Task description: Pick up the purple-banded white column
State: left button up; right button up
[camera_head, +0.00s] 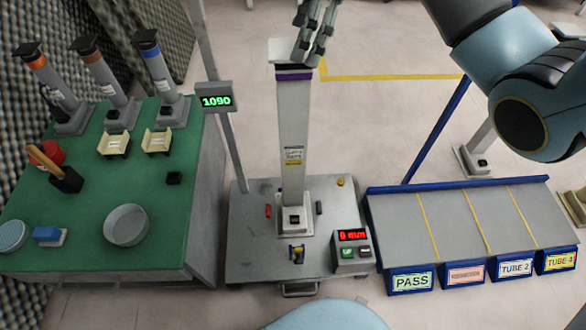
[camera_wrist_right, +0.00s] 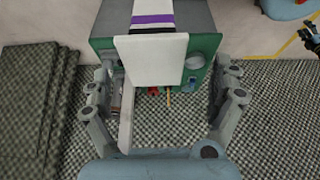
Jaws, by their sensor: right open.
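The purple-banded white column (camera_head: 293,120) stands upright on the grey cart, its foot in a square base (camera_head: 294,220). Its purple band (camera_head: 293,76) lies just under the white top plate. My right gripper (camera_head: 307,56) is at the column's top, with its fingers in front of the plate's right side. In the right wrist view, my right gripper (camera_wrist_right: 165,75) is open, one finger on each side. The white top plate (camera_wrist_right: 155,60) lies between the fingers and the purple band (camera_wrist_right: 152,20) shows above it. Contact cannot be told. My left gripper is not in view.
The grey cart (camera_head: 250,255) carries a red-lit display box (camera_head: 352,250). A green table (camera_head: 90,240) at left holds several grey columns, a round dish (camera_head: 126,225) and cream cradles. A sloped, labelled rack (camera_head: 395,220) stands at right. A post with a display (camera_head: 215,99) stands left of the column.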

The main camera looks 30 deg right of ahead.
jog(key=x, duration=0.1)
jog(key=b+x, duration=0.1)
jog(key=x, duration=0.1)
jog(key=b+x, duration=0.1)
jog(key=x, duration=0.1)
jog(key=shift+w+d+f, duration=0.1)
jog(key=shift+w+d, duration=0.2)
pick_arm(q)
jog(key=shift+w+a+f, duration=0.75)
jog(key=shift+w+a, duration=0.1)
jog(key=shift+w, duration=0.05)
pick_arm(e)
jog(key=c, duration=1.8)
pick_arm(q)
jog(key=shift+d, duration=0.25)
pick_arm(e)
jog(key=shift+w+r, duration=0.1)
jog(key=shift+r, duration=0.15)
jog(key=shift+c, duration=0.2)
